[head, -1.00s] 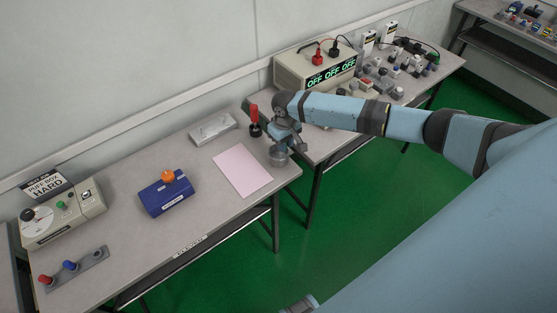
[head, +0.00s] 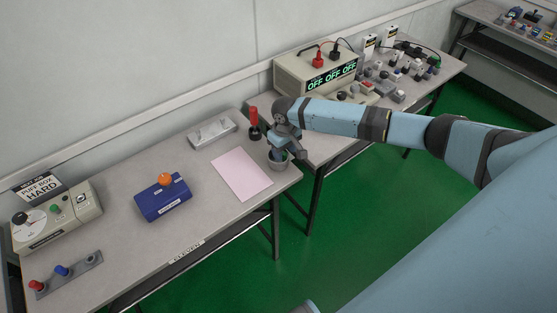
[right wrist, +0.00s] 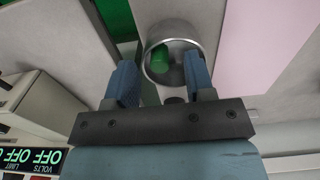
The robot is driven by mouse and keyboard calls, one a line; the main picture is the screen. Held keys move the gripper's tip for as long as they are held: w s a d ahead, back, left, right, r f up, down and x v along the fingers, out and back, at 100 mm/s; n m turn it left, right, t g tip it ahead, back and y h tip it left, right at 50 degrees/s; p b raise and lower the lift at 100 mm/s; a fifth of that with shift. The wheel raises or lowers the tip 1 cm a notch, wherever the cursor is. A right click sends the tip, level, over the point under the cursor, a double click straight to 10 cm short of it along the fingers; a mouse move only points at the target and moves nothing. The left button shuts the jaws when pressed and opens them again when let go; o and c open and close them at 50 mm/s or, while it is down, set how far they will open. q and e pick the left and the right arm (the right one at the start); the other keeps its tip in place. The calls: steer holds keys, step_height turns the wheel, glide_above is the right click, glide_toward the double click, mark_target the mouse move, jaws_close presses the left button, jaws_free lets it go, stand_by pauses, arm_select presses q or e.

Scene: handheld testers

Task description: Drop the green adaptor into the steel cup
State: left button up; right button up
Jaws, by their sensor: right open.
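The steel cup (head: 277,163) stands at the table's right front corner, beside the pink sheet. In the right wrist view I look into the cup (right wrist: 203,36) from above. The green adaptor (right wrist: 161,60) shows inside its rim, partly in shadow; I cannot tell whether it rests on the bottom. My right gripper (head: 286,151) is just over the cup. Its two blue fingers are spread apart at the cup's near side, one on each side of the opening, with nothing gripped between them. My left gripper is not in view.
A red-handled tool (head: 253,125) stands behind the cup, and a pink sheet (head: 241,173) lies to its left. A blue box with an orange knob (head: 164,196) and a puff box (head: 55,220) are farther left. A power supply (head: 316,72) stands on the neighbouring table.

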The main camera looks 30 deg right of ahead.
step_height(320, 180, up, 14)
steer(key=shift+f, duration=0.2)
stand_by(0.4)
steer(key=s+a+f+n+t+y+p, duration=0.1)
steer(key=s+a+f+t+y+p, duration=0.1)
steer(key=s+a+f, duration=0.3)
steer(key=s+a+f+n+t+y+p, duration=0.1)
steer(key=s+a+p, duration=0.1)
steer(key=a, duration=0.5)
steer(key=s+a+f+n+t+y+p, duration=0.1)
steer(key=s+a+f+t+y+p, duration=0.1)
steer(key=s+a+f, duration=0.3)
steer(key=s+r+t+h+p, duration=0.1)
steer(key=s+t+p, duration=0.1)
steer(key=s, duration=0.5)
steer(key=s+r+m+t+p, duration=0.1)
steer(key=s+t, duration=0.3)
steer(key=s, duration=0.4)
steer(key=shift+r+h+p, duration=0.4)
steer(key=shift+r+p, duration=0.05)
steer(key=shift+r, duration=0.25)
steer(key=shift+w, duration=0.1)
stand_by(0.4)
